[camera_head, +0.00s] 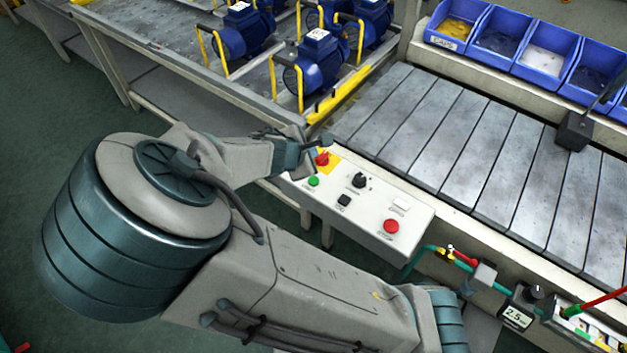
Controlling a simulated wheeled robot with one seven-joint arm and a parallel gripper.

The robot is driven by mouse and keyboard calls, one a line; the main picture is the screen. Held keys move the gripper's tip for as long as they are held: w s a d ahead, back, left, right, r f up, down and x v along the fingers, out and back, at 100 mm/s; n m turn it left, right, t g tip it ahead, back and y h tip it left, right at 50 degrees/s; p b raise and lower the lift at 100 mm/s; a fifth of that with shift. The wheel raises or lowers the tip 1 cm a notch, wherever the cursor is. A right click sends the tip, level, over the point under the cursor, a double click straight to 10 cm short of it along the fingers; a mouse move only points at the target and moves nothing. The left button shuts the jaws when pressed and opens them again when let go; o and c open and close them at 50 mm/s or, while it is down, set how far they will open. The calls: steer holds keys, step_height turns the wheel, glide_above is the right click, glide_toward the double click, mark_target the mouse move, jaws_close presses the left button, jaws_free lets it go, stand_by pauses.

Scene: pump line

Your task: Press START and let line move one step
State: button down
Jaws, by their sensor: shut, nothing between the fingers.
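The control box (372,208) is a pale panel at the front edge of the line. A green button (313,181) sits at its left end; the labels are too small to read, so I cannot tell which is START. Near it are a red button on a yellow plate (322,159), a black selector knob (359,181), a black button (343,200), a white button (401,205) and a red button (391,226). My gripper (318,146) is shut and empty by the box's far left corner, beside the yellow plate, partly hidden by my wrist.
Blue pumps with yellow handles (316,62) stand on the left table. Blue bins (545,51) line the back. Hoses and a gauge (517,318) are at lower right.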

steer(key=b, duration=0.6)
glide_above(311, 183)
step_height(311, 183, down, 7)
steer(key=shift+r, duration=0.2)
steer(key=shift+f+b, duration=0.3)
steer(key=shift+f, duration=0.45)
stand_by(0.8)
steer(key=shift+f, duration=0.4)
steer(key=shift+f+b, duration=0.4)
steer(key=shift+f, duration=0.05)
stand_by(0.5)
stand_by(0.3)
steer(key=shift+r+p, duration=0.9)
steer(key=shift+p, duration=0.05)
